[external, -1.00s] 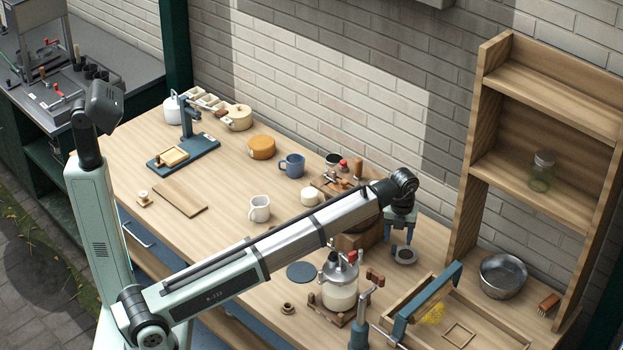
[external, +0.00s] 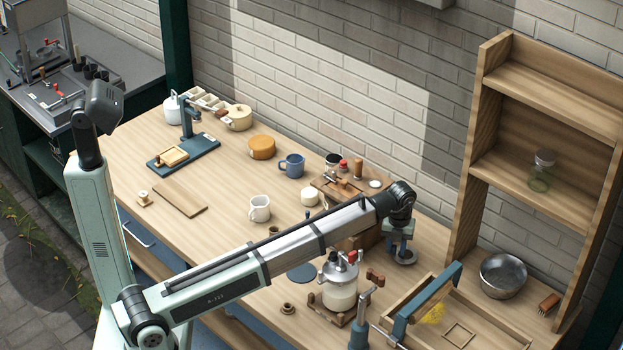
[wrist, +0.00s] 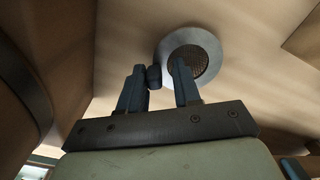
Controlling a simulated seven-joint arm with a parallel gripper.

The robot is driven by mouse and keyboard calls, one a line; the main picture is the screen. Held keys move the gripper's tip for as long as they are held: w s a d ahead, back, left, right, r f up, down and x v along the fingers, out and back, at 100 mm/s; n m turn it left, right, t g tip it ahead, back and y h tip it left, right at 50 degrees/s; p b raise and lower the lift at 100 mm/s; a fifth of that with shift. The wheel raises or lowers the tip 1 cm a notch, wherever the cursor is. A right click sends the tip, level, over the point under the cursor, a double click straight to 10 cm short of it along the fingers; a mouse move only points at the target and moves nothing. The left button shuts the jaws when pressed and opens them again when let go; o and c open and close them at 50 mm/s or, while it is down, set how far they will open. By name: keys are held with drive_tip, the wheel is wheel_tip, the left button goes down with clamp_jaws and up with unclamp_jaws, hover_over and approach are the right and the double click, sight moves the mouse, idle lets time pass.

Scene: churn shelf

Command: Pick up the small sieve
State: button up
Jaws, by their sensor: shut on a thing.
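The small sieve (external: 405,258) is a grey ring with a dark mesh middle, low over the bench to the left of the shelf. In the wrist view the sieve (wrist: 207,42) lies just beyond my fingertips, with a small dark lug at its near left edge. My gripper (external: 399,248) points down at the sieve. In the wrist view my gripper (wrist: 158,75) has its two blue fingers either side of the lug and the near rim, shut on the sieve. The right finger hides part of the ring. I cannot tell whether the sieve touches the bench.
A metal bowl (external: 503,276) sits by the wooden shelf (external: 468,190). A wooden box (external: 368,238) is close on the left.

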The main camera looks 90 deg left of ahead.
clamp_jaws()
